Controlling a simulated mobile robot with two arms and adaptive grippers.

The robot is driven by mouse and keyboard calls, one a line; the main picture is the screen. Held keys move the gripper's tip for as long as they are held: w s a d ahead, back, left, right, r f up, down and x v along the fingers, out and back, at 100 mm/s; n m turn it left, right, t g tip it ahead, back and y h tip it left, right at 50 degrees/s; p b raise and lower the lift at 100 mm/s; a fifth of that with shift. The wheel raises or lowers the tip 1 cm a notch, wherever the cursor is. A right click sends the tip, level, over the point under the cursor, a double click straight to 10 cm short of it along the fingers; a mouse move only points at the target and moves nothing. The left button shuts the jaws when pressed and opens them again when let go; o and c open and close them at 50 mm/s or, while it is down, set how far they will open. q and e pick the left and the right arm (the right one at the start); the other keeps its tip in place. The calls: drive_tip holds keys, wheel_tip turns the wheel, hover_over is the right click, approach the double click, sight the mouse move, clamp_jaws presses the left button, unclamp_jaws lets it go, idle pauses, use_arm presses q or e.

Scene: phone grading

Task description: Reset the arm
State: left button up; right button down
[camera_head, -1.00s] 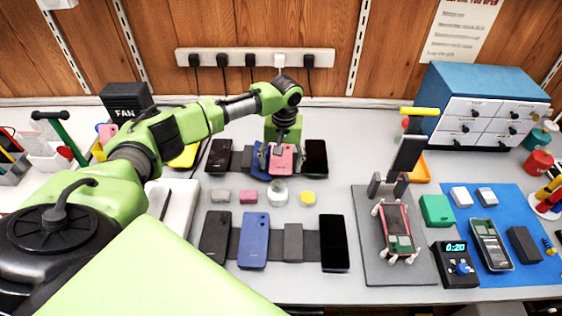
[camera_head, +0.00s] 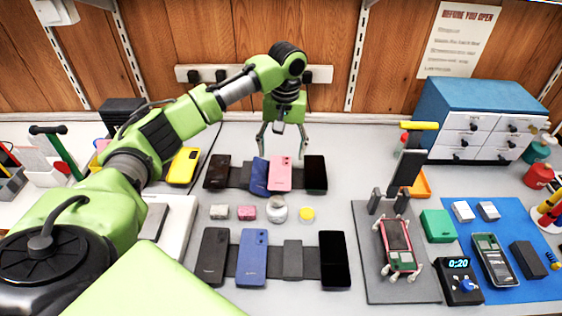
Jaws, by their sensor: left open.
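My left gripper (camera_head: 283,151) is open and empty. It points down above and behind the back row of phones, its two fingers spread apart. A pink phone (camera_head: 280,173) lies just in front of it, beside a tilted blue phone (camera_head: 260,176) that it seems to touch or overlap. A dark brown phone (camera_head: 217,171) and a black phone (camera_head: 316,173) lie at the two ends of that row on a dark strip. My left arm reaches in from the left. My right gripper is not in view.
A front row holds a dark phone (camera_head: 213,255), a blue phone (camera_head: 252,257) and a black phone (camera_head: 335,259). Small blocks and a jar (camera_head: 279,211) stand between the rows. A phone clamp stand (camera_head: 396,248), a blue mat (camera_head: 522,270) and a drawer cabinet (camera_head: 472,119) occupy the right.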

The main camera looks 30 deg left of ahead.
use_arm(q)
drive_tip(key=shift+r, duration=0.3)
